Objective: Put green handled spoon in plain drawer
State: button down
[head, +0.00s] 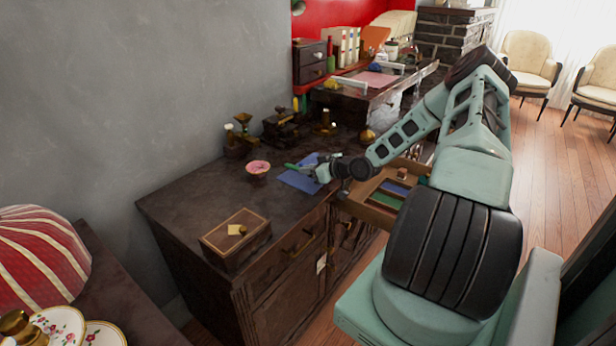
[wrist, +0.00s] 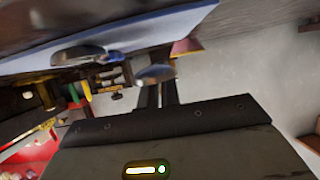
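The green handled spoon shows in the head view as a small green handle (head: 292,165) over the blue cloth (head: 299,181) on the dark cabinet top. My gripper (head: 318,168) is low over the right part of this cloth, right beside the spoon. In the wrist view, my dark fingers (wrist: 157,92) are close together, with a shiny rounded metal piece (wrist: 155,73) at their tips. I cannot tell whether they grip it. A drawer (head: 372,213) stands open at the cabinet's right, with green and blue compartments; my arm covers part of it.
A pink-topped bowl (head: 258,171) stands left of the cloth. A wooden box (head: 236,240) sits at the cabinet's front. Brass pieces and a dark scale-like device (head: 283,126) stand near the wall. The cabinet top left of the bowl is mostly clear.

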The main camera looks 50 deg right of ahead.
jog(key=shift+f, duration=1.2)
jog(key=shift+f, duration=0.15)
jog(key=c, duration=1.6)
grip_release()
jog(key=v, duration=1.7)
jog(key=shift+r, duration=0.25)
